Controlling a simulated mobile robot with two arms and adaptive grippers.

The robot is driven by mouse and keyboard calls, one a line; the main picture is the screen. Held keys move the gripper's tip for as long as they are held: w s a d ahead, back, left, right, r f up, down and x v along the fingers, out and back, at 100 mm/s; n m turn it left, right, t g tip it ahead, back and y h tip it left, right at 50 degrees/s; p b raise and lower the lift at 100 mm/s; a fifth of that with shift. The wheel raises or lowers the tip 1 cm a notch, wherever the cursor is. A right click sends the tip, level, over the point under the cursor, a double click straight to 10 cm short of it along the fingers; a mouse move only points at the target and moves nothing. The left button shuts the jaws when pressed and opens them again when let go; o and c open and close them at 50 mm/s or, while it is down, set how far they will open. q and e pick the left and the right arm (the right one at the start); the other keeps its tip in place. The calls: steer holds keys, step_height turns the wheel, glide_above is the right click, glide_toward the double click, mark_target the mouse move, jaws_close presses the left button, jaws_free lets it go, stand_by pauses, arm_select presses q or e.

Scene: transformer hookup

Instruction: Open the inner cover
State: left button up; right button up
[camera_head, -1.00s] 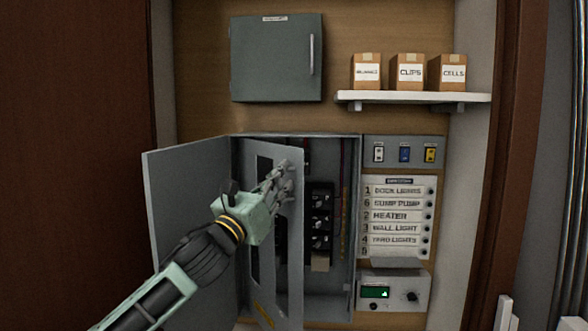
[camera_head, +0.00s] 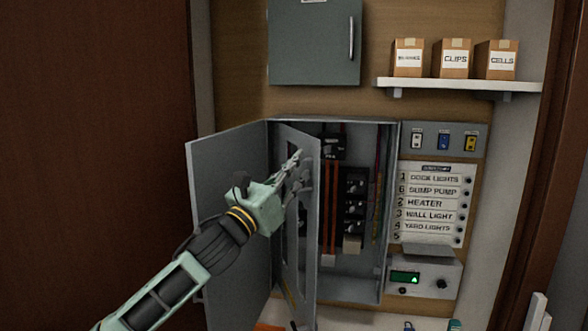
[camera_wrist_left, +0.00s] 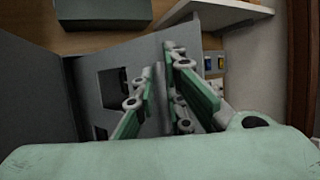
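The inner cover (camera_head: 309,245) is a grey hinged panel with dark window cut-outs. It stands swung partly out of the grey electrical box (camera_head: 388,215), with its free edge toward me. It also shows in the left wrist view (camera_wrist_left: 100,65). My left gripper (camera_head: 297,168) is at the upper part of that free edge. Fingertip contact is partly hidden. My right gripper is in neither view.
The outer door (camera_head: 230,225) stands wide open to the left. Inside the box are dark breakers (camera_head: 355,195) and orange wires (camera_head: 328,215). To the right are a label panel (camera_head: 432,203) and a display unit (camera_head: 425,272). A shelf (camera_head: 460,85) holds boxes above.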

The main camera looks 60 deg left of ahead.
arm_select(q)
steer(key=o, duration=0.3)
steer(key=shift+w+a+f, duration=0.1)
steer(key=shift+a+f, duration=0.05)
steer(key=shift+f, duration=0.25)
steer(key=shift+o, duration=0.2)
steer(key=shift+w, duration=0.1)
steer(key=shift+r, duration=0.1)
steer(key=v, duration=1.2)
steer(key=shift+r, duration=0.15)
